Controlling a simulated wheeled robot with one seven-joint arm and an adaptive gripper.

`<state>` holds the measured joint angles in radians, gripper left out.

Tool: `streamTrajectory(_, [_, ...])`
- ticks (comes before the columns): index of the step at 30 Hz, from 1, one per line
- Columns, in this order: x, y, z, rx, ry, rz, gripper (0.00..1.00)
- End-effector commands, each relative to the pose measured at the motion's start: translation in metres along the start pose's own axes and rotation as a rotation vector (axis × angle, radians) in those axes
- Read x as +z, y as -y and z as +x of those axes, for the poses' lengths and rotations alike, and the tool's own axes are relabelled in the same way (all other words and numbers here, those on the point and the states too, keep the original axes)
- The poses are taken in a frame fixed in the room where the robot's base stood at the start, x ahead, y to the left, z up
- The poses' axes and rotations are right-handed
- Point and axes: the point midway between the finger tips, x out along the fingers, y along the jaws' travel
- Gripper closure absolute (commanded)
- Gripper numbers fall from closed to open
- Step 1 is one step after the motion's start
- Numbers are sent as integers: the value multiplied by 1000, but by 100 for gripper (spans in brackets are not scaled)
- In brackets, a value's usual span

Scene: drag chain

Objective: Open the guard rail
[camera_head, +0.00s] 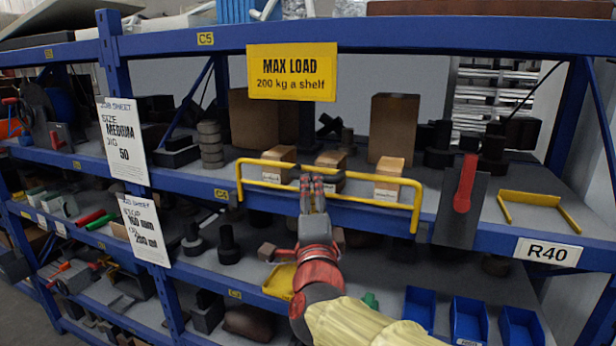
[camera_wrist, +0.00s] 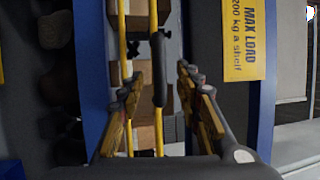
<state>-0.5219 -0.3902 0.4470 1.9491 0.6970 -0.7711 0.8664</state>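The yellow guard rail (camera_head: 355,204) stands along the front edge of a middle shelf, with an upper and a lower bar and a post at each end. In the wrist view its bars run up the picture, and the upper bar carries a dark sleeve (camera_wrist: 159,70). My gripper (camera_head: 312,183) is in front of the rail's middle and hides part of the bars in the head view. In the wrist view my gripper (camera_wrist: 160,90) is open, with the sleeve between its two fingers and a gap on both sides. The second yellow bar (camera_wrist: 122,45) runs by the left finger.
Small cartons (camera_head: 388,182) sit behind the rail, with taller brown boxes (camera_head: 393,128) further back. A red lever (camera_head: 465,184) on a dark plate stands right of the rail. A MAX LOAD sign (camera_head: 291,72) hangs above. Blue bins (camera_head: 470,320) stand below.

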Motion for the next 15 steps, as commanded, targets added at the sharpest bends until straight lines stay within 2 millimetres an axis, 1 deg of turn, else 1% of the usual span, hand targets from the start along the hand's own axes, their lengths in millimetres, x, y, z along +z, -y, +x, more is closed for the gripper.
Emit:
streamTrajectory(9, [0,0,48,3,0,-4,65])
streamTrajectory(15, [0,0,66,2,1,-4,65])
